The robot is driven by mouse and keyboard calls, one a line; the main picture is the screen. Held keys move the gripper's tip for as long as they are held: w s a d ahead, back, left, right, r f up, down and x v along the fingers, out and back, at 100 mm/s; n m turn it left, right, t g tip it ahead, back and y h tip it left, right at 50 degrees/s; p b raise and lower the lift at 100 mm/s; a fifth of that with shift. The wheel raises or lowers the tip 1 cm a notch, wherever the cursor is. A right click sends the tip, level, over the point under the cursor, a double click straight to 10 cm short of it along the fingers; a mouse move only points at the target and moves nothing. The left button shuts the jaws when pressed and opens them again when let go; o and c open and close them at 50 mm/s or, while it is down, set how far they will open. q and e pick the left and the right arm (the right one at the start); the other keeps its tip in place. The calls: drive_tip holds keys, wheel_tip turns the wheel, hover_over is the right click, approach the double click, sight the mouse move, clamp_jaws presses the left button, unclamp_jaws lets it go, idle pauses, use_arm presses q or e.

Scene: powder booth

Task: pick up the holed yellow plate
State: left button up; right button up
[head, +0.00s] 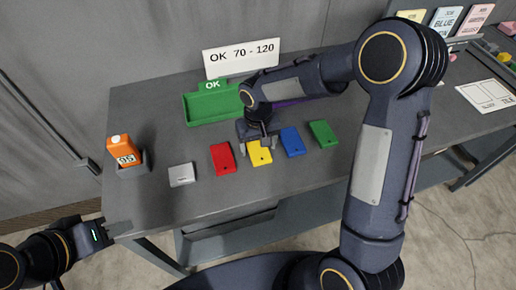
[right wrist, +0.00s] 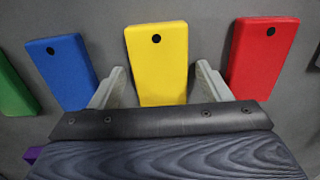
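The yellow plate (head: 258,156) lies flat on the grey table, in the row between the red and blue plates. A small dark hole shows near its end in the right wrist view (right wrist: 157,62). My right gripper (head: 259,146) is above the plate in the head view. In the right wrist view its two fingers (right wrist: 160,88) are spread, one on each side of the plate, with visible gaps; nothing is held. My left gripper (head: 92,236) is at the lower left, off the table's edge; its fingers cannot be made out clearly.
The red plate (head: 223,158) and blue plate (head: 292,142) lie close on either side. A green plate (head: 323,133) and a grey block (head: 182,175) end the row. Behind stand a green OK tray (head: 208,107) and a sign (head: 241,58). An orange gauge (head: 122,151) is at left.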

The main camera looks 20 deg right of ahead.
drive_tip(key=c, duration=1)
